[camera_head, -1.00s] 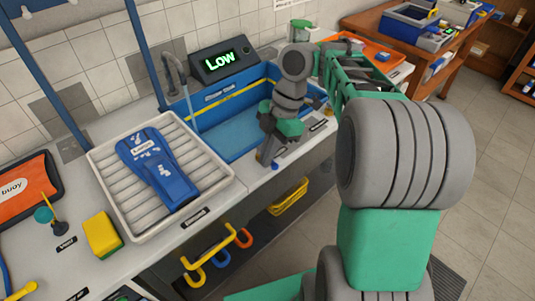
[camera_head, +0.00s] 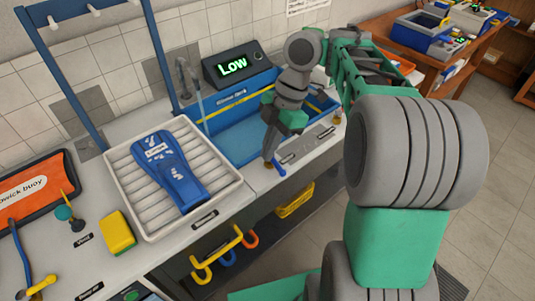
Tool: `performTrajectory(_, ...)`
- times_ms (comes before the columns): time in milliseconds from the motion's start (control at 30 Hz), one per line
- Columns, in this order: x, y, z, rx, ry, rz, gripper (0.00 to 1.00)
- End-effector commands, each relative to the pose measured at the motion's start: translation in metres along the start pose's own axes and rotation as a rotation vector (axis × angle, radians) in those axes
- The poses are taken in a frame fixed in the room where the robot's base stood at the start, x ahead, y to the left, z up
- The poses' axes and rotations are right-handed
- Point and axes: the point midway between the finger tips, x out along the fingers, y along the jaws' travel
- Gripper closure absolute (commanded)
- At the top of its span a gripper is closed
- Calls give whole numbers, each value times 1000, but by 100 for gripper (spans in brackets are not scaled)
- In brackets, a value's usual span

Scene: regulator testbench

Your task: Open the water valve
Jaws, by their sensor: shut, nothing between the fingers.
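My gripper (camera_head: 269,156) points down at the counter's front edge, before the blue sink. Its fingers are shut and small in the view. A small blue lever-like part (camera_head: 281,171) shows at the edge right beside the fingertips. It may be the water valve's handle; its base is hidden, and I cannot tell whether the fingers touch it. A grey tap (camera_head: 183,78) stands behind the sink, with a thin pale stream, apparently water, below its spout. A dark display box (camera_head: 237,66) behind the sink reads "Low".
A white ribbed tray (camera_head: 120,190) holding a blue device (camera_head: 168,168) stands left of the sink (camera_head: 240,143). Coloured hooks (camera_head: 222,254) hang below the front edge. My forearm covers the right side.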

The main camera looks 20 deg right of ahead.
Motion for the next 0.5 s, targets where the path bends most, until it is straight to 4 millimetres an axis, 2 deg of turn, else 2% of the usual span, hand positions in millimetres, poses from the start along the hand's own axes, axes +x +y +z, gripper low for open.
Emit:
performTrajectory(33,-20,0,-2,2,0,2,100)
performTrajectory(200,-41,-1,-1,1,0,0,100)
performTrajectory(500,-43,-1,0,0,-1,0,100)
